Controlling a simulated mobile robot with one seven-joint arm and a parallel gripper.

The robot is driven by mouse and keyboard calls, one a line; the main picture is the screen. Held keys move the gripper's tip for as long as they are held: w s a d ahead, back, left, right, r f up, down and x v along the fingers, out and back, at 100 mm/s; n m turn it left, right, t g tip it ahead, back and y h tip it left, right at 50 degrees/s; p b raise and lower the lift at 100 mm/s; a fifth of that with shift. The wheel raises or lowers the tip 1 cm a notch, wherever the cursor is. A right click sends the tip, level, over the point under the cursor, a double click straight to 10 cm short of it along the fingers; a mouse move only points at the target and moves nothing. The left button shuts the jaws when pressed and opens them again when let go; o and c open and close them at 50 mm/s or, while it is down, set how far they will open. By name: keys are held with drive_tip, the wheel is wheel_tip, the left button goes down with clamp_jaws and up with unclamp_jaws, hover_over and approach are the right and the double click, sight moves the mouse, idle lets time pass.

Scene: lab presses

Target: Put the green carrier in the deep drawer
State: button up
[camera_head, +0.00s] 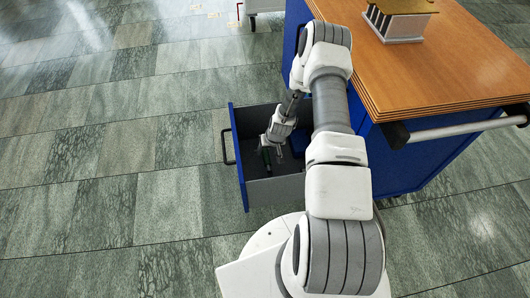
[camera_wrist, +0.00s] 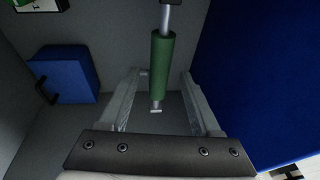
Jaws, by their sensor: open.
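The deep drawer (camera_head: 272,190) is pulled open from the blue cabinet, with a grey inside and a blue front. The green carrier (camera_head: 266,158) is inside the drawer, beside my gripper (camera_head: 274,148), which reaches down past the drawer's rim. In the wrist view the carrier (camera_wrist: 161,62) is a green cylinder with thin silver ends. It lies between and beyond the two spread fingers of my gripper (camera_wrist: 158,76), with a gap on both sides. My gripper is open. I cannot tell whether the carrier rests on the drawer floor.
The cabinet's wooden top (camera_head: 450,65) bears a small grey rack (camera_head: 392,25) at the back. A rail handle (camera_head: 468,130) sticks out along its near edge. A blue block with a dark handle (camera_wrist: 70,75) shows in the wrist view. The tiled floor (camera_head: 110,180) on the left is clear.

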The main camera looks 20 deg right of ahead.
drive_tip(key=p+v, duration=0.1)
drive_tip(key=v, duration=0.4)
drive_tip(key=shift+r, duration=0.1)
drive_tip(key=a+r+n+t+h, duration=0.1)
drive_tip(key=a+r, duration=0.1)
drive_tip(key=r, duration=1.5)
drive_tip(key=a+r+n, duration=0.1)
drive_tip(key=a+r, duration=0.1)
drive_tip(key=r, duration=1.6)
drive_tip(key=s+a+r, duration=0.3)
drive_tip(key=s+r, duration=0.5)
drive_tip(key=s, duration=0.4)
drive_tip(key=s+a+r+t, duration=0.1)
drive_tip(key=s+a+r, duration=0.2)
drive_tip(key=s+r, duration=0.6)
drive_tip(key=s, duration=0.3)
drive_tip(key=shift+a+t, duration=0.25)
drive_tip(key=shift+t, duration=0.05)
wheel_tip(320, 180, up, 24)
drive_tip(key=p, duration=2.4)
